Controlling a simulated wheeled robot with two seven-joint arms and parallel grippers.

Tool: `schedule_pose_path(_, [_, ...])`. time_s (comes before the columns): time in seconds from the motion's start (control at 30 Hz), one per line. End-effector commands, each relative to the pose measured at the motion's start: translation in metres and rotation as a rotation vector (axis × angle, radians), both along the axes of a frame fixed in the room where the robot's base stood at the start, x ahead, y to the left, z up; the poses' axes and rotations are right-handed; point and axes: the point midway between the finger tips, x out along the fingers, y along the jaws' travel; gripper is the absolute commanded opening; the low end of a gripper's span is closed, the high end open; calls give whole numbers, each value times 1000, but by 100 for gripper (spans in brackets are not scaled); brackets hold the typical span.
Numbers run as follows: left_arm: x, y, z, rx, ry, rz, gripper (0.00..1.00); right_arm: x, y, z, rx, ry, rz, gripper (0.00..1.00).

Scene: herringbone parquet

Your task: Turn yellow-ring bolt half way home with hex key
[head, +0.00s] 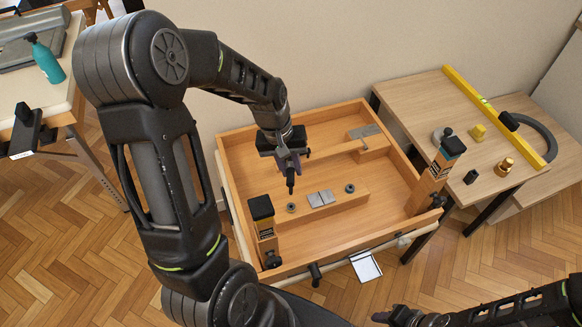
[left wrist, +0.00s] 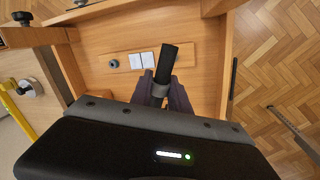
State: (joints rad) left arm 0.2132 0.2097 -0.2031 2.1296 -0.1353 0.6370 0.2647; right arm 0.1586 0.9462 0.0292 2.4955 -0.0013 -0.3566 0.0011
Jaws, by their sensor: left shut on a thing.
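My left gripper (head: 289,163) is over the wooden tray-like bench and shut on a dark, stubby tool, seemingly the hex key (head: 291,182). In the left wrist view, the tool (left wrist: 167,62) shows as a black cylinder with a grey collar between the fingers (left wrist: 164,94). Below it, a wooden bar (head: 336,204) carries two grey round bolt heads, a left one (head: 291,208) and a right one (head: 350,188), with pale plates (head: 320,198) between them. The tool appears above the bar, near its left end; contact cannot be told. No yellow ring is clear. My right gripper (head: 395,316) is partly cut off at the bottom.
The wooden tray (head: 227,187) has raised walls and black-capped posts (head: 262,222) at its front corners. A teal bottle (head: 46,60) stands at far left.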

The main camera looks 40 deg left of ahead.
Motion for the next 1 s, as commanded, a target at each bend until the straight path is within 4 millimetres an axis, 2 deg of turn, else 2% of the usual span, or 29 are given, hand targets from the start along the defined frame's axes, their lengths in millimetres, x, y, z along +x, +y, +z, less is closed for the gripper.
schedule_pose_path(0.27, [-1, -1, 0, 0, -2, -3, 0, 0, 0, 1, 0, 0, 0, 36])
schedule_pose_path(0.8, [-1, -1, -45, 0, -1, -4, 0, 0, 0, -35, 0, -2, -1, 36])
schedule_pose_path(1.0, [-1, -1, -56, 1, -1, -4, 0, 0, 0, -44, 0, -2, 0, 36])
